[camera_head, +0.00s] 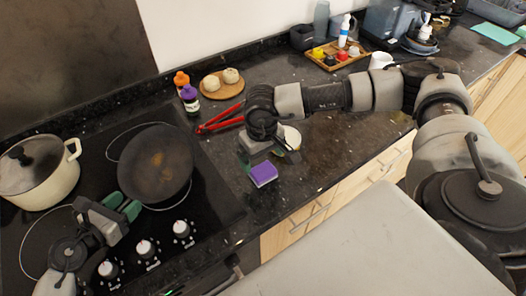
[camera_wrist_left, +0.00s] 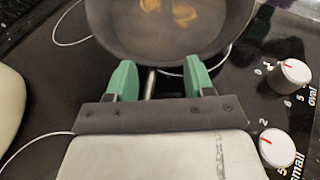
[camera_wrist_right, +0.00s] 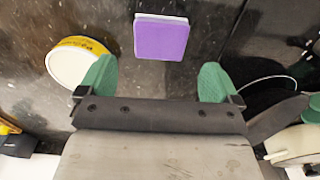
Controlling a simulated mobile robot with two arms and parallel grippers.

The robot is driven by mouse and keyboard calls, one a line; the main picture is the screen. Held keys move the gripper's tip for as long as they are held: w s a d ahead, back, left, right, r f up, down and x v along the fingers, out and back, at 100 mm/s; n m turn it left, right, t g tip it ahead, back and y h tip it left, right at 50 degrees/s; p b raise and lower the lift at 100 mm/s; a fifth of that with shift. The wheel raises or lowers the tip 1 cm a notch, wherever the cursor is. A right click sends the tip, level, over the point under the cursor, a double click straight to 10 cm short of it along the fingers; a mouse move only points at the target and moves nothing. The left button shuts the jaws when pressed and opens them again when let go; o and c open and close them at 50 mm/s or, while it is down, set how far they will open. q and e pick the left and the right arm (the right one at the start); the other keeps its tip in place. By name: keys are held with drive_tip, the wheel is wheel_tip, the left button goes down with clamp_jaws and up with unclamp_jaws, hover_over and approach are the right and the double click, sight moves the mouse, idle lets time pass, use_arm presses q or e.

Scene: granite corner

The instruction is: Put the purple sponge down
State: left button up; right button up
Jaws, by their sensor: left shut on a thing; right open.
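The purple sponge (camera_head: 263,174) with a pale underside lies on the dark countertop, right of the cooktop. In the right wrist view the sponge (camera_wrist_right: 161,38) shows ahead of my right gripper (camera_wrist_right: 158,82), which is open and empty, its green fingers apart from the sponge. In the head view the right gripper is mostly hidden by its own wrist, just above the sponge. My left gripper (camera_head: 127,207) is shut on the handle (camera_wrist_left: 151,84) of the dark frying pan (camera_head: 155,163), which stands on the cooktop.
A round white-topped tin with a yellow side (camera_wrist_right: 74,62) stands beside the right gripper. Red-handled tongs (camera_head: 219,121), a purple-capped bottle (camera_head: 190,99) and a wooden board (camera_head: 222,84) are behind. A lidded pot (camera_head: 38,180) stands at left. The counter's front edge is close to the sponge.

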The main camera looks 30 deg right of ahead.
sight(262, 170)
wheel_tip(262, 170, up, 6)
drive_tip(key=shift+o, duration=0.4)
drive_tip(key=shift+s+a, duration=0.15)
drive_tip(key=shift+a, duration=0.1)
drive_tip(key=shift+d+f, duration=0.1)
drive_tip(key=shift+d, duration=0.05)
